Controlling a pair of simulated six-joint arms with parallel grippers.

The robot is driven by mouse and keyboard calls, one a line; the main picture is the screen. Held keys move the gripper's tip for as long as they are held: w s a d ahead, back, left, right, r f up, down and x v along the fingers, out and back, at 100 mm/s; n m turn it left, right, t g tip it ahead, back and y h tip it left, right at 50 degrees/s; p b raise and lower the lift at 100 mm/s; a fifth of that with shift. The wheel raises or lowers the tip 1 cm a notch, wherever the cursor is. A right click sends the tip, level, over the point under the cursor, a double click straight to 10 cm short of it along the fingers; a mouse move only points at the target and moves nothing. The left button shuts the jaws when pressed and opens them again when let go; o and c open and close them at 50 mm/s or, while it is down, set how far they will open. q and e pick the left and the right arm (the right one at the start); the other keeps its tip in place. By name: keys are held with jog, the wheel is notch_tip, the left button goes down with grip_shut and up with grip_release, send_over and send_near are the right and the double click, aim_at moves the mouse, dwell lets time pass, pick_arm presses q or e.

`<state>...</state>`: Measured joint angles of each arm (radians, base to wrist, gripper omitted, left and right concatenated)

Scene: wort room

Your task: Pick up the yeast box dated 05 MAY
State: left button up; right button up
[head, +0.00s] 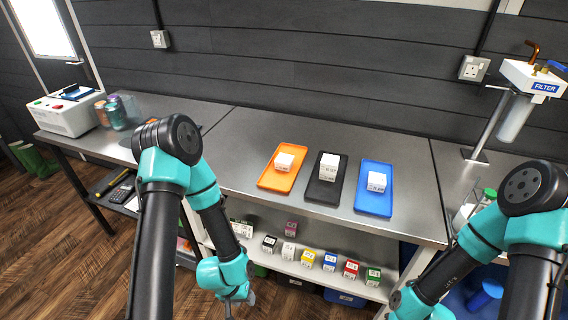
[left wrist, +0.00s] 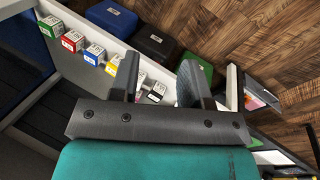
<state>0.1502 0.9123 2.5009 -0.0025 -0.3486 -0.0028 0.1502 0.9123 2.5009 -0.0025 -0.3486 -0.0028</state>
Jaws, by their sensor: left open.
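Small yeast boxes stand in a row on the lower shelf: green (head: 373,277), red (head: 350,269), blue (head: 329,261), yellow (head: 307,258), white (head: 288,251) and black (head: 268,243). More white boxes sit on the trays above, such as one on the blue tray (head: 376,182). The dates are too small to read. My left gripper (head: 238,300) is low in front of the shelf, open and empty. In the left wrist view, its fingers (left wrist: 157,75) point toward the row, with the black-marked box (left wrist: 157,92) showing between them. My right gripper is below the picture edge.
Orange (head: 268,179), black (head: 326,203) and blue (head: 371,207) trays lie on the steel bench. The bench edge overhangs the shelf. A pink box (head: 291,228) stands behind the row. A filter (head: 515,115) stands at right.

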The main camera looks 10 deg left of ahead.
pick_arm(q)
jog(key=o, duration=0.9)
jog(key=shift+w, duration=0.1)
